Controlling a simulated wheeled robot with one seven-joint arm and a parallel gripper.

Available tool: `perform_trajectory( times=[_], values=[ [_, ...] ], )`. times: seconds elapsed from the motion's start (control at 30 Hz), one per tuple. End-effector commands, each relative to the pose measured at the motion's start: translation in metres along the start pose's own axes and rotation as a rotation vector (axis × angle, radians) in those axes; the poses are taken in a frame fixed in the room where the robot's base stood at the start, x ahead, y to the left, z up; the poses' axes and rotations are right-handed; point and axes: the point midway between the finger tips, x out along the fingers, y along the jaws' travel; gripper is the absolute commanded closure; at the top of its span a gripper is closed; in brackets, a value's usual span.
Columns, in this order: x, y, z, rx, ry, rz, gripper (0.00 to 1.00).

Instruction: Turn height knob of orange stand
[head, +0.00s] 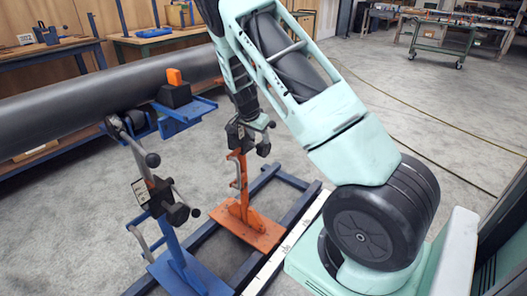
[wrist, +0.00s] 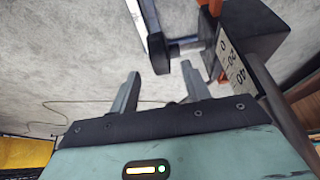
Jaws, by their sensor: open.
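The orange stand (head: 246,222) stands upright on the floor rails in the head view, its top partly hidden by my arm. In the wrist view its dark clamp block (wrist: 262,38) carries a white scale plate (wrist: 232,60) at the right. A short shaft from the block joins a grey bar with a dark end (wrist: 150,38), which looks like the height knob's handle. My gripper (wrist: 160,86) is open and empty. The bar's lower end appears just beyond the fingertips, above the gap; contact is not visible. In the head view my gripper (head: 262,123) is beside the stand's top.
A blue stand (head: 178,262) with dark knobs is at the left. A large dark pipe (head: 105,93) runs behind, near a blue bracket with an orange-topped block (head: 175,90). Dark blue floor rails (head: 288,222) lie around the stands. Open concrete floor is at the right.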

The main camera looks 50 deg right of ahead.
Motion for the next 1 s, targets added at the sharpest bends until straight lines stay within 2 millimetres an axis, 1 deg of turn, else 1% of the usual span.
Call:
perform_trajectory(
  times=[0.03, 0.2, 0.3, 0.4, 0.57, 0.87, 0.9, 0.97, 1.0],
  values=[
    [0.014, 0.001, 0.001, 0.0, 0.0, 0.003, 0.53],
    [0.047, 0.0, 0.001, 0.001, 0.0, 0.002, 0.53],
    [0.063, 0.001, 0.0, 0.001, -0.001, 0.002, 0.53],
    [0.074, 0.0, 0.0, 0.0, 0.0, 0.0, 0.53],
    [0.083, 0.0, 0.0, 0.0, 0.0, -0.001, 0.53],
    [0.084, -0.001, 0.0, 0.0, 0.0, -0.001, 0.53],
    [0.084, 0.0, 0.0, 0.0, 0.0, -0.001, 0.64],
    [0.084, 0.0, 0.0, 0.0, 0.0, -0.001, 0.81],
    [0.084, 0.0, 0.0, 0.0, 0.0, -0.001, 0.92]
  ],
)
